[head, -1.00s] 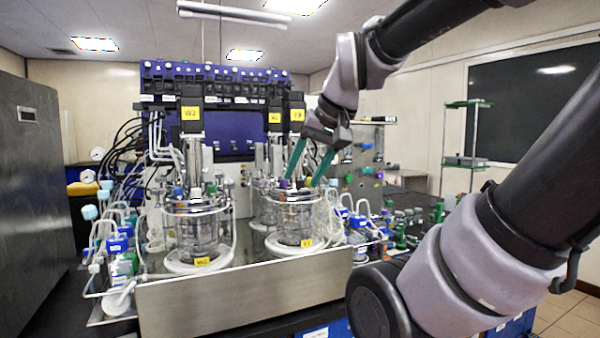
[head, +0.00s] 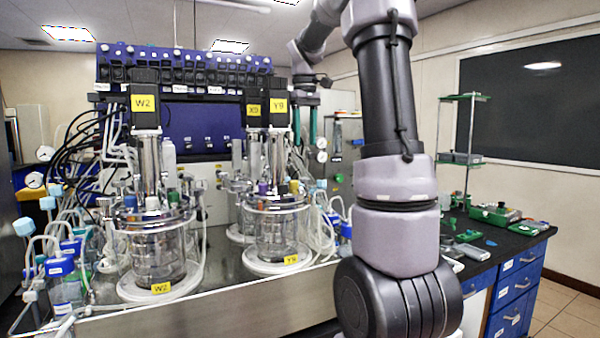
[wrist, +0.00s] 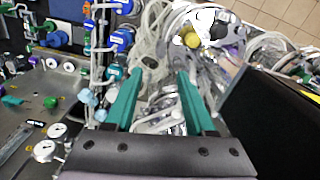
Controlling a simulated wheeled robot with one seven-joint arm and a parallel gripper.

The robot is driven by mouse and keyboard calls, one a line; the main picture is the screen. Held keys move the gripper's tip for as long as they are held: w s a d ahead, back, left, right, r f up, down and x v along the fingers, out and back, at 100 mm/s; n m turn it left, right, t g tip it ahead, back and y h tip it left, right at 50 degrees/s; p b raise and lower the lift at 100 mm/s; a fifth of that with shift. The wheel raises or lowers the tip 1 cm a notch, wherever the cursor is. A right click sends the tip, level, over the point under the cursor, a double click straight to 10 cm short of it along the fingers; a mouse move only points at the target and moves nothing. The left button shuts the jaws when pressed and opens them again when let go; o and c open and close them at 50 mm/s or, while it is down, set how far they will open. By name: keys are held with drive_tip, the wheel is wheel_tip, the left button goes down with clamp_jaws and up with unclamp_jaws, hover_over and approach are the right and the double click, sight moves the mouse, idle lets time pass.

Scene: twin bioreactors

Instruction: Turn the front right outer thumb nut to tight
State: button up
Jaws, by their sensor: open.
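The front right vessel (head: 277,235) is a glass jar with a yellow Y9 label, below a black motor (head: 279,103). Its metal head plate (head: 275,203) carries coloured caps and fittings; the outer thumb nut is too small to tell apart. My gripper (head: 305,140) is behind and to the right of this vessel's motor, with teal fingers pointing down, apart from the vessel. In the wrist view my gripper (wrist: 160,75) is open, with nothing gripped between its fingers. Blurred clear tubing lies below it. A vessel top with a yellow cap (wrist: 190,38) shows beyond the fingers.
The W2 vessel (head: 152,250) stands front left, with blue-capped bottles (head: 62,270) beside it. Tubing loops around both vessels. A panel with gauges (wrist: 43,150) lies at the left in the wrist view. A dark bench (head: 500,240) with green items is at the right.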

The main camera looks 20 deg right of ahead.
sight(306, 181)
wheel_tip(306, 181, down, 11)
drive_tip(key=shift+r, duration=0.15)
idle(0.4)
clamp_jaws()
